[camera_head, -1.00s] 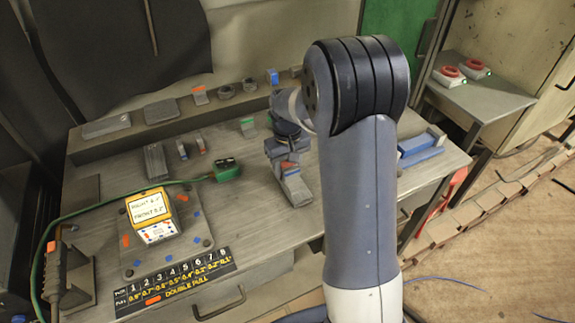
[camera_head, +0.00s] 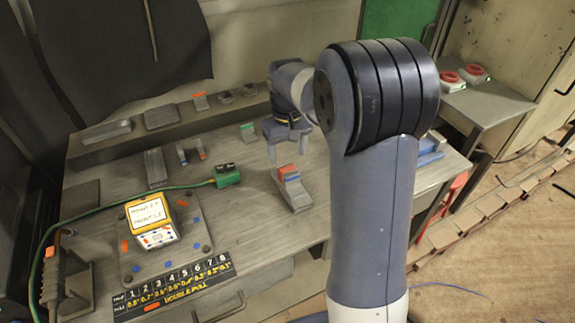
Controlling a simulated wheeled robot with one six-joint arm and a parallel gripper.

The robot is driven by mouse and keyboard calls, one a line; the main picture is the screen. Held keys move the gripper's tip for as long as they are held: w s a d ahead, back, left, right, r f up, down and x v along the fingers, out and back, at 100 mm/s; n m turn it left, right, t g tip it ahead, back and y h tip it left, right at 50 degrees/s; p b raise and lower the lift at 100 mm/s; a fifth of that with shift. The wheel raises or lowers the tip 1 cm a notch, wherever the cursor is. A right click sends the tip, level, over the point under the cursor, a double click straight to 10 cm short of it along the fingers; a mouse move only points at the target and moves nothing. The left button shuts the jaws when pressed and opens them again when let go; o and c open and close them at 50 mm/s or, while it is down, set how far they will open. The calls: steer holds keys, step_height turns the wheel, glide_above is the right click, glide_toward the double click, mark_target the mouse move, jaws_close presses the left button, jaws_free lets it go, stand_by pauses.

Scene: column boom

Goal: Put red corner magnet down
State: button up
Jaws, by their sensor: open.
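The red corner magnet (camera_head: 288,170) stands on the grey workbench (camera_head: 240,215), right of the green connector. It shows as a red-orange top on a grey stepped body, with a small blue part beside the red. My gripper (camera_head: 286,153) is above and just behind the magnet, apart from it, with its fingers spread and nothing between them. My own arm covers the bench's right part.
A yellow-framed meter (camera_head: 150,215) sits on a plate at left. A green cable runs to a green connector (camera_head: 227,175). Small blocks stand on the back ledge (camera_head: 180,118). Bench front centre is clear.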

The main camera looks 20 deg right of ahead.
mark_target(287, 168)
steer(key=shift+r, duration=2.25)
step_height(287, 168, down, 12)
steer(key=shift+r+p, duration=0.1)
steer(key=shift+p, duration=0.25)
steer(key=shift+r, duration=1.35)
